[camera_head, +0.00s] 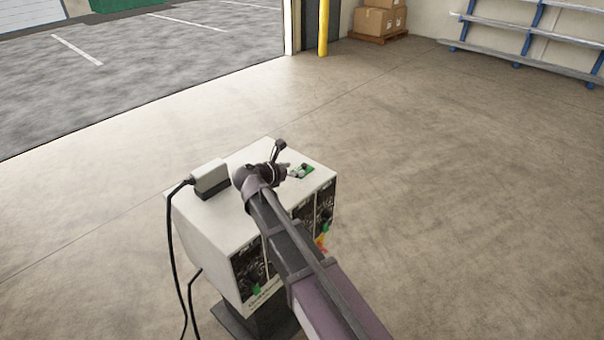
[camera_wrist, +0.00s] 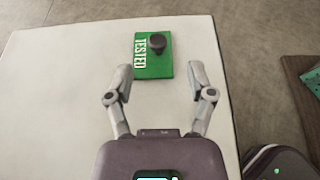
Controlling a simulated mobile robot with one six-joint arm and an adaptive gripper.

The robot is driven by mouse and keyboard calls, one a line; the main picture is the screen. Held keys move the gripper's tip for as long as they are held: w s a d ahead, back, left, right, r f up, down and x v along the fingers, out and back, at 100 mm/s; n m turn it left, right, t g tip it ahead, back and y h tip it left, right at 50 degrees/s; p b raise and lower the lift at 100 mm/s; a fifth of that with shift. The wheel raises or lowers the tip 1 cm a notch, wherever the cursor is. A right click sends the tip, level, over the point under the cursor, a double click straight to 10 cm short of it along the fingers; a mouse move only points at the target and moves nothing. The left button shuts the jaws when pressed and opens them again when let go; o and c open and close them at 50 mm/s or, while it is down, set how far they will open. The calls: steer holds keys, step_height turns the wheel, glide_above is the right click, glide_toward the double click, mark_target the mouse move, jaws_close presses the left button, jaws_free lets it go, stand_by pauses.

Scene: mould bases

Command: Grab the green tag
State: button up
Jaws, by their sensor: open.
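The green tag (camera_wrist: 152,68) lies flat on the white top of the box-shaped unit (camera_wrist: 50,95) in the wrist view. It bears the word "TESTED" in white and has a dark round knob on it. My gripper (camera_wrist: 160,82) is open, with one finger on each side of the tag's near end, and nothing is held. In the head view the tag (camera_head: 306,170) shows as a small green patch near the top's right edge. My gripper (camera_head: 290,171) is beside it and partly covers it. The height of the fingers above the top is hard to tell.
A grey device (camera_head: 211,178) with a black cable stands on the left of the unit's top. Dark panels (camera_head: 325,205) with knobs face the front. Open concrete floor (camera_head: 450,180) surrounds the unit. Cardboard boxes (camera_head: 374,21) and shelving (camera_head: 530,30) stand far back.

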mark_target(304, 164)
steer(key=shift+w+d+f, duration=0.2)
steer(key=shift+w+d, duration=0.1)
steer(key=shift+w, duration=0.1)
steer(key=shift+b+x, duration=1.1)
steer(key=shift+x, duration=1.5)
steer(key=shift+w+a, duration=0.1)
steer(key=shift+a, duration=0.05)
jaws_close()
